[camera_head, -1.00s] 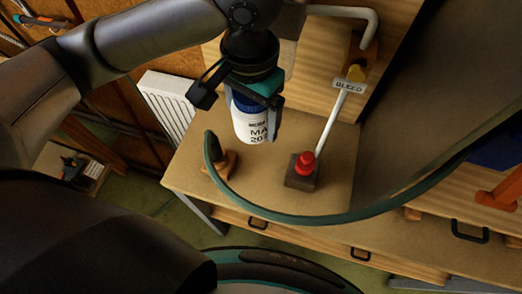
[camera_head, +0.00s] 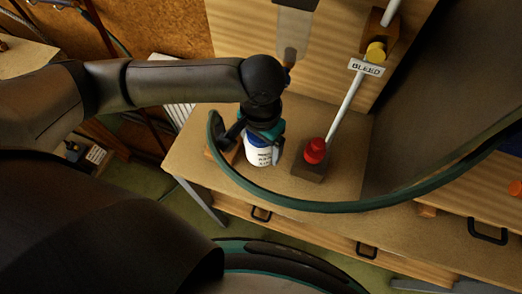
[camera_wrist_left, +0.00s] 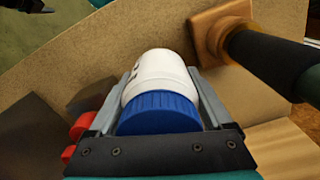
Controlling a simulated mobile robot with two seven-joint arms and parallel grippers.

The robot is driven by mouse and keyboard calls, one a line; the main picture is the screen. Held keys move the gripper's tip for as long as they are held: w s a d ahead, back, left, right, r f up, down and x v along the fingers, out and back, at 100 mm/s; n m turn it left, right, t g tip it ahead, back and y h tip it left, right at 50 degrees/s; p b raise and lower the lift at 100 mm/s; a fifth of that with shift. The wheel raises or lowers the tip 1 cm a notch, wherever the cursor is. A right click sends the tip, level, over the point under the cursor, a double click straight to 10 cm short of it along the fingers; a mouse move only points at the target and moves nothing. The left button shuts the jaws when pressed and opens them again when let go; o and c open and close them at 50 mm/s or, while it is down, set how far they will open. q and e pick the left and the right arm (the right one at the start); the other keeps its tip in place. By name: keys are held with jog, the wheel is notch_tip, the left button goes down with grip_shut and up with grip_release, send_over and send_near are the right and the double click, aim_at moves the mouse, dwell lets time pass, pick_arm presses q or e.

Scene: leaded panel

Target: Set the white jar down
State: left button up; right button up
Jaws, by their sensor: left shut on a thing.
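The white jar (camera_head: 263,156) with a blue lid and dark lettering is upright in my left gripper (camera_head: 258,147), over the wooden bench top (camera_head: 345,135). The fingers are shut on its sides. Its base is close to the bench; I cannot tell whether it touches. In the left wrist view the white jar (camera_wrist_left: 158,70) and its blue lid (camera_wrist_left: 158,110) sit between the two fingers of my left gripper (camera_wrist_left: 163,92). My right gripper is not in view.
A red knob (camera_head: 315,150) on a dark block stands right of the jar, under a white pipe tagged BLEED (camera_head: 367,67). A wooden base with a dark handle (camera_wrist_left: 270,62) is close on the other side. A green-edged curved rim (camera_head: 330,206) crosses in front.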

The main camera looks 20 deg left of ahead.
aim_at(261, 153)
pick_arm(q)
jog(key=shift+f, duration=1.4)
jog(key=o, duration=1.5)
jog(key=shift+f, duration=0.1)
jog(key=shift+o, duration=0.2)
